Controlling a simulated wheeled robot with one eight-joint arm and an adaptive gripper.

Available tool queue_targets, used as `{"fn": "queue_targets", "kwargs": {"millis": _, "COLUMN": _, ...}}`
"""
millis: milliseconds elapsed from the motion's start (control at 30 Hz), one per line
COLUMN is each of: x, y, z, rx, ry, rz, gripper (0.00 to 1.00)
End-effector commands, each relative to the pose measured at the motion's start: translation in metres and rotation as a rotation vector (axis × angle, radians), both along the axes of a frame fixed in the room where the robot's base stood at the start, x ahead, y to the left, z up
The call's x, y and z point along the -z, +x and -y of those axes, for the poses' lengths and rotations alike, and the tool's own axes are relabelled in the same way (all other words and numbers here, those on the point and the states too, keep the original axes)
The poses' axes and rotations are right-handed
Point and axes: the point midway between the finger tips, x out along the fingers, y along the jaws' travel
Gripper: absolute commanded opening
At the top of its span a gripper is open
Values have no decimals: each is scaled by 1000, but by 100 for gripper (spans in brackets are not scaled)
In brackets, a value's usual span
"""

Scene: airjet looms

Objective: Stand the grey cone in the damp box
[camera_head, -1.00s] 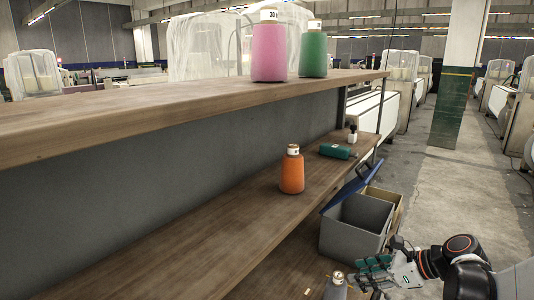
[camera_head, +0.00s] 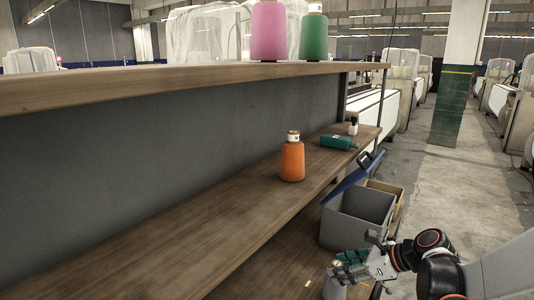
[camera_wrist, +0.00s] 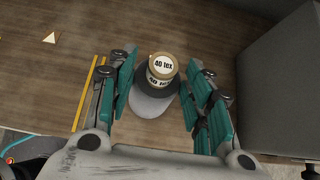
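The grey cone (camera_head: 333,290) stands on the lower shelf at the bottom of the head view, partly hidden by my gripper. In the wrist view the grey cone (camera_wrist: 154,106) has a tan top marked "40 tex". My gripper (camera_head: 347,268) is at the cone, with its teal-padded fingers (camera_wrist: 158,98) on either side of it. The fingers are apart; I cannot tell whether the pads touch the cone. The grey open box (camera_head: 346,229), apparently the damp box, stands just behind the gripper. Its grey side also shows at right in the wrist view (camera_wrist: 285,90).
Pink (camera_head: 268,32) and green (camera_head: 314,36) cones stand on the top shelf. A blue lid-like piece (camera_head: 350,181) and a cardboard box (camera_head: 386,188) adjoin the grey box.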

Motion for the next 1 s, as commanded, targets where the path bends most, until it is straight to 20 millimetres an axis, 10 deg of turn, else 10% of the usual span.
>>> {"fn": "queue_targets", "kwargs": {"millis": 100, "x": 0, "y": 0, "z": 0, "rx": -1, "ry": 0, "rz": -1, "gripper": 27}}
{"fn": "queue_targets", "kwargs": {"millis": 1000, "x": -41, "y": 0, "z": 0, "rx": 0, "ry": 0, "rz": 0, "gripper": 23}}
